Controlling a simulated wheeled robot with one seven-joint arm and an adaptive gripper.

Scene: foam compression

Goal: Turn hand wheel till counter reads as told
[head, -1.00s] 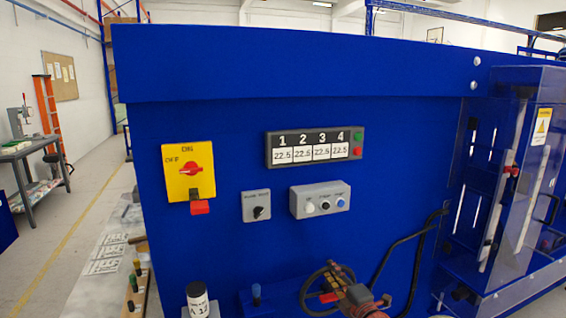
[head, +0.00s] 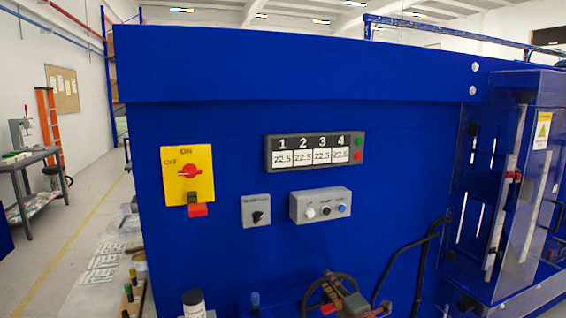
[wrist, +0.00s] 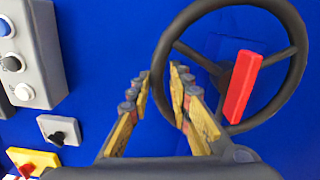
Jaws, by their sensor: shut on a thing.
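The hand wheel (wrist: 292,85) is a dark ring with spokes and a red bar (wrist: 243,87) at its middle. It stands in front of the blue machine. My gripper (wrist: 164,74) has its yellow fingers on both sides of the wheel's left rim and is shut on it. In the head view the wheel (head: 308,292) is at the bottom, partly hidden by my gripper (head: 332,280). The counter (head: 314,152) is a dark panel with numbered columns, each showing 22.5.
A yellow switch plate (head: 187,175) with a red knob, a small grey selector box (head: 256,210) and a grey button box (head: 320,205) are on the blue panel. Black hoses (head: 396,257) run right of the wheel. A clear guard (head: 530,185) stands at far right.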

